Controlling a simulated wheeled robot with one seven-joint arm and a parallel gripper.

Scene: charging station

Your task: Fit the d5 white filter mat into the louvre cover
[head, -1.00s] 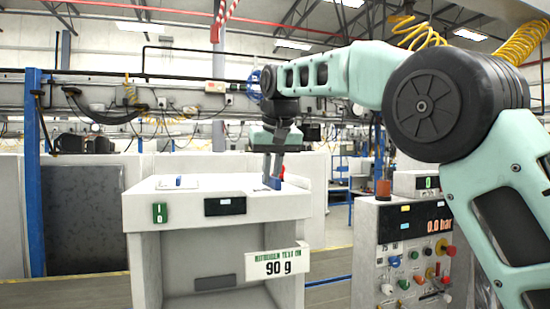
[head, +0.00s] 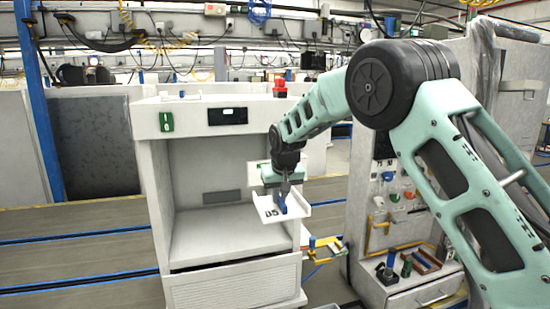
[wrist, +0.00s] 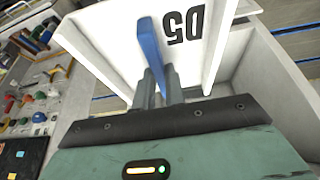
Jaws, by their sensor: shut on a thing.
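The white filter mat (head: 267,203), marked D5, hangs from my gripper (head: 285,190) in front of the right side of the white cabinet's opening. It is a white plate with raised edges and a blue tab (head: 281,203). In the wrist view my gripper (wrist: 158,88) is shut on the blue tab (wrist: 150,50), and the D5 print on the white mat (wrist: 110,42) appears upside down. The mat looks tilted, clear of the cabinet floor. I cannot pick out the louvre cover with certainty in either view.
The white cabinet (head: 150,135) has an open bay with a dark grey rectangle (head: 222,197) on its back wall. A red-topped object (head: 280,88) stands on its top.

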